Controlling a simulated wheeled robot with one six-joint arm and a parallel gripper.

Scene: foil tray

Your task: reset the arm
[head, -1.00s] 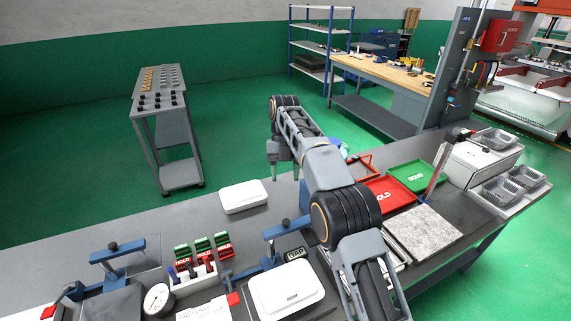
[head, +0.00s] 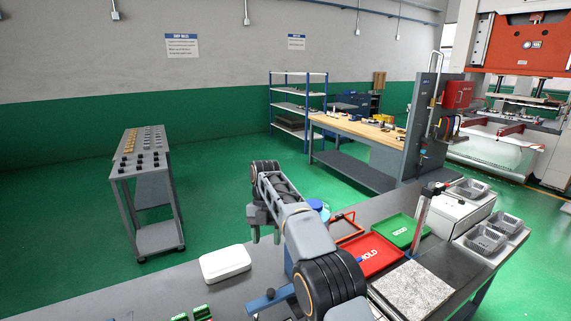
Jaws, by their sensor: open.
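My arm reaches up from the bottom of the head view and out over the far edge of the grey bench (head: 130,306). My gripper (head: 265,236) hangs from the arm's far end, pointing down, with its fingers apart. Nothing shows between the fingers. It is right of the white lidded box (head: 225,264) on the bench and apart from it. Foil trays (head: 486,237) stand at the bench's right end, well away from my gripper.
A red HOLD tray (head: 376,257), a green GOOD tray (head: 403,231) and a granite plate (head: 412,290) lie right of my arm. A blue clamp (head: 264,303) stands close to the arm's left. A grey trolley (head: 158,236) stands beyond the bench. Open green floor lies between.

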